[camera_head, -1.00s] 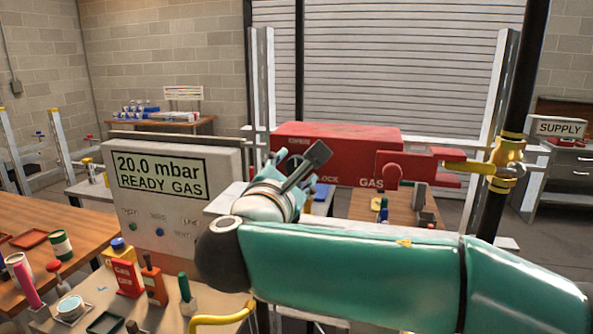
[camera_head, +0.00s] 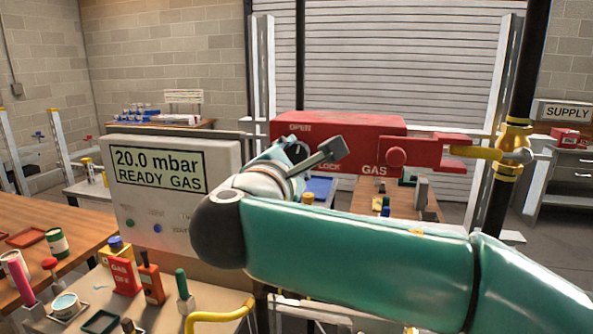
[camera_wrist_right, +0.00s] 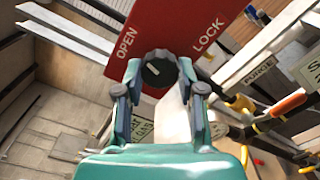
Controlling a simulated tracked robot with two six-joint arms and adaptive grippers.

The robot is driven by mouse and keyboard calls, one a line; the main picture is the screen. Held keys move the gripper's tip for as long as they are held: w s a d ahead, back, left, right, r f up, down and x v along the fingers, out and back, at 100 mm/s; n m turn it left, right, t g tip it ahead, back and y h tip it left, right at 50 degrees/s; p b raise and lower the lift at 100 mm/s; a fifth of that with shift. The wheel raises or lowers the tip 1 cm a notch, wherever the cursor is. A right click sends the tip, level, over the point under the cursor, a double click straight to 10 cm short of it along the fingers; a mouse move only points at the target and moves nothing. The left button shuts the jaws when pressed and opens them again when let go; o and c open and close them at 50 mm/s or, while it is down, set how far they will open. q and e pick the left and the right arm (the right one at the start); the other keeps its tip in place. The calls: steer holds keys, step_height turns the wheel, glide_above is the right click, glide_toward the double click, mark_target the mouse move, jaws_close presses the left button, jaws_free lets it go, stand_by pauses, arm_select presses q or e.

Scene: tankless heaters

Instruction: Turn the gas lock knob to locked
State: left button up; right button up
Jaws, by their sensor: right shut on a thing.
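The gas lock box is a red box (camera_head: 365,135) standing beyond my right arm in the head view. Its red face (camera_wrist_right: 175,25) fills the top of the wrist view, with the words OPEN and LOCK on either side of a dark round knob (camera_wrist_right: 160,72). The knob has a short light mark on its face. My right gripper (camera_wrist_right: 159,80) is shut on the knob, with one finger at each side. In the head view the right gripper (camera_head: 285,150) is in front of the box's left part and hides the knob. My left gripper is not in view.
A grey panel (camera_head: 225,160) reading 20.0 mbar READY GAS stands left of my right wrist. A yellow valve (camera_head: 515,145) on a black pipe stands to the right. A bench (camera_head: 85,300) with small bottles and tools is at the lower left.

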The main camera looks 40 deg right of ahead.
steer(key=m+b, duration=0.1)
steer(key=f+m+b, duration=0.1)
steer(key=m+b, duration=0.1)
steer(key=shift+a+m, duration=0.1)
steer(key=shift+m, duration=0.2)
steer(key=m+b, duration=0.3)
steer(key=shift+m, duration=0.3)
steer(key=m+b, duration=0.2)
steer(key=m, duration=0.1)
steer(key=shift+r+b, duration=0.1)
steer(key=shift+b, duration=0.25)
steer(key=shift+r+m+b, duration=0.1)
steer(key=shift+m+b, duration=0.55)
steer(key=shift+m, duration=0.65)
steer(key=o, duration=1.1)
steer(key=shift+r, duration=0.1)
steer(key=shift+o, duration=0.2)
steer(key=shift+r, duration=0.1)
